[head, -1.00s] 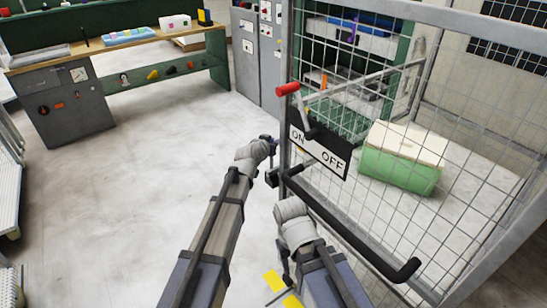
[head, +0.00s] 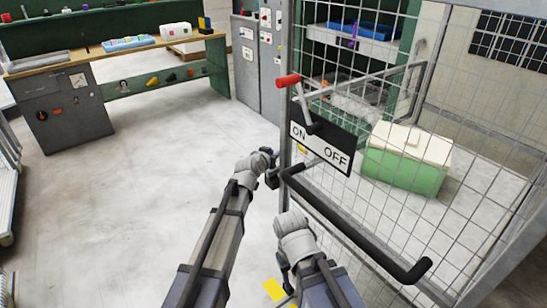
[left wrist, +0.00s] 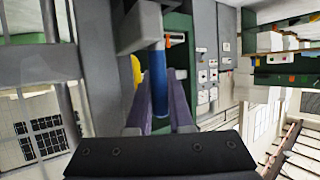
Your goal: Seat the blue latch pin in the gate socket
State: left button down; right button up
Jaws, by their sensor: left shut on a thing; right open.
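My left gripper (head: 271,154) is beside the gate's (head: 284,110) front post, just above a dark block on the post. In the left wrist view its purple fingers (left wrist: 160,108) are shut on the upright blue latch pin (left wrist: 158,78). A grey block (left wrist: 140,28), perhaps the gate socket, sits at the pin's upper end. I cannot tell whether the pin's end is inside it or only against it. In the head view the pin is mostly hidden by the gripper. My right gripper (head: 286,272) is low, left of the black bar, its fingers largely hidden.
A workbench (head: 110,55) is at the far left. The floor between is clear.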

pick_arm(q)
jog(key=c, duration=1.1)
grip_release()
jog(key=p+v, duration=0.4)
jog(key=v, duration=0.8)
jog(key=shift+p, duration=0.3)
